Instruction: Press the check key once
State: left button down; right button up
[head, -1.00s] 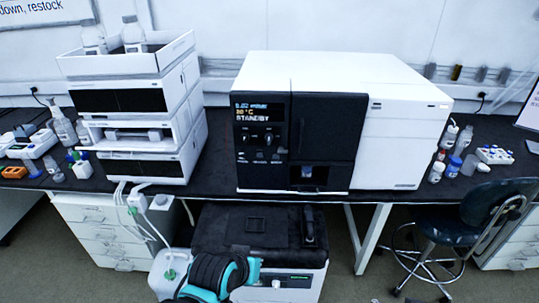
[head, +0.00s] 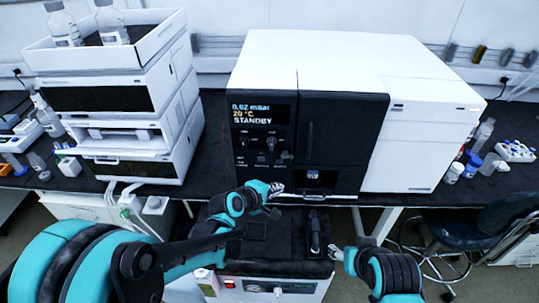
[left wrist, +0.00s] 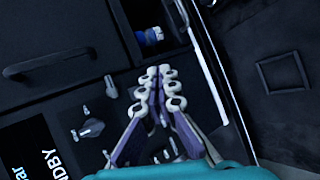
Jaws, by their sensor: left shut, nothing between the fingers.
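The instrument's black control panel (head: 262,142) is at the centre of the head view, with a lit display (head: 262,113) reading 0.02, 20 °C and STANDBY. Small knobs and keys (head: 262,158) sit below it; their labels are too small to read, so I cannot tell which is the check key. My left gripper (head: 277,188) is shut and empty, just in front of the panel's lower edge. In the left wrist view its fingers (left wrist: 158,84) hide part of the panel, beside a small knob (left wrist: 90,130). My right gripper (head: 338,253) is low, over the front cabinet, its fingers unclear.
A stack of white modules (head: 110,95) with bottles on top stands to the left. A dark door with a handle (head: 310,142) adjoins the panel. A recess with a blue-capped vial (left wrist: 152,36) lies near the left fingertips. A stool (head: 480,220) is at right.

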aim_at(279, 161)
pick_arm(q)
jog(key=shift+w, duration=0.1)
dwell(0.3)
jog(key=shift+w, duration=4.35)
jog(key=shift+w, duration=0.4)
jog(key=shift+w, duration=0.4)
jog(key=shift+s, duration=0.1)
jog(key=shift+s+b, duration=0.3)
jog(key=shift+s, duration=0.4)
jog(key=shift+s, duration=0.15)
